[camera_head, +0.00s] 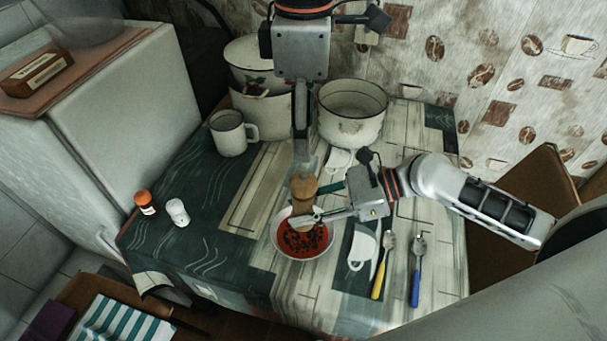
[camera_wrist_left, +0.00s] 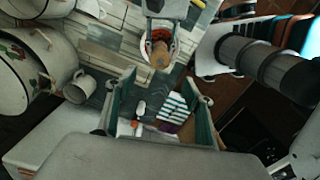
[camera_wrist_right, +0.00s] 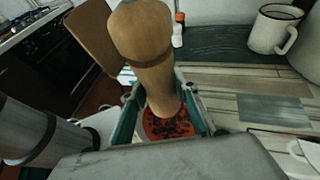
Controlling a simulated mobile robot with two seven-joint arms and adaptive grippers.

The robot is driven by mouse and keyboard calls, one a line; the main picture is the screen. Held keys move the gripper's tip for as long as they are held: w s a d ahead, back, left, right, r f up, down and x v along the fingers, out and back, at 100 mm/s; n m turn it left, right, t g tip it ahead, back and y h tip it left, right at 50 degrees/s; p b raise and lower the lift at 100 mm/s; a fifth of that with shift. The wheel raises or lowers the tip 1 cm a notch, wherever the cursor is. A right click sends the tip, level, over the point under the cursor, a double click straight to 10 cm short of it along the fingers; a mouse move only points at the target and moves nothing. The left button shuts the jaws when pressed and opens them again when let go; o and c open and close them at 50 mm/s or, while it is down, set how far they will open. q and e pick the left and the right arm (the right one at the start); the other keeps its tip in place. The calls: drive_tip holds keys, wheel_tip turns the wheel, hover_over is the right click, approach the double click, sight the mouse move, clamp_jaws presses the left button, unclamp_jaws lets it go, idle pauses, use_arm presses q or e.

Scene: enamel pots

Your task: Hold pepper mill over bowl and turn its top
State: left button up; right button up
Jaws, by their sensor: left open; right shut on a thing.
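A wooden pepper mill (camera_head: 303,187) stands upright over the white bowl of red soup with dark specks (camera_head: 290,247). My right gripper (camera_head: 317,212) is shut on the mill's lower part from the right. In the right wrist view the mill (camera_wrist_right: 146,50) rises between the fingers, and the soup bowl (camera_wrist_right: 165,122) shows below. My left gripper (camera_head: 303,150) points down just above the mill's top, with its fingers apart and nothing between them. The left wrist view shows the mill (camera_wrist_left: 159,54) beyond the open fingers.
A white mug (camera_head: 229,135), a large pot (camera_head: 352,115) and a lidded pot (camera_head: 262,108) stand at the back. An orange-capped jar (camera_head: 144,202) and a white shaker (camera_head: 178,212) are at left. Yellow-handled (camera_head: 380,276) and blue-handled (camera_head: 416,280) spoons lie at right.

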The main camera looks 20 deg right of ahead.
sight(303, 177)
use_arm(q)
wheel_tip(303, 177, down, 12)
drive_tip(key=shift+r, duration=0.1)
idle(0.4)
drive_tip(key=shift+c, duration=0.3)
drive_tip(key=c, duration=1)
